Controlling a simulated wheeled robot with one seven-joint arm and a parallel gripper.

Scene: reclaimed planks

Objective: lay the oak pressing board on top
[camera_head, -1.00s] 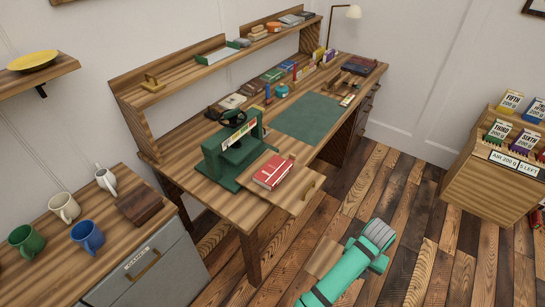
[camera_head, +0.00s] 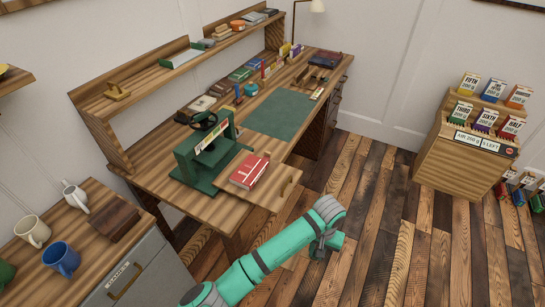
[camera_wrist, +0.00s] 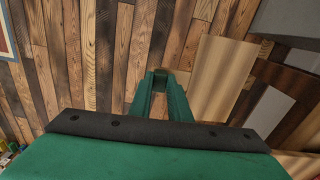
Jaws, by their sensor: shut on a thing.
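A pale wooden board (camera_wrist: 217,75), which looks like the oak pressing board, shows beside my fingers in the wrist view. My gripper (camera_wrist: 160,80) is shut, and the board appears to be its load; the exact contact is hidden. In the head view my arm hides the fingers and the board. The red book (camera_head: 249,171) lies on the wooden pull-out surface at the desk's front, beside the green press (camera_head: 205,160) with its dark wheel. My gripper is apart from the book, out over the floor to its lower right.
The desk holds a green mat (camera_head: 279,114) and several small items. A grey cabinet (camera_head: 135,284) with mugs and a dark wooden block (camera_head: 115,222) stands at lower left. A wooden rack (camera_head: 462,165) with labelled packets stands at right. Plank floor between is open.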

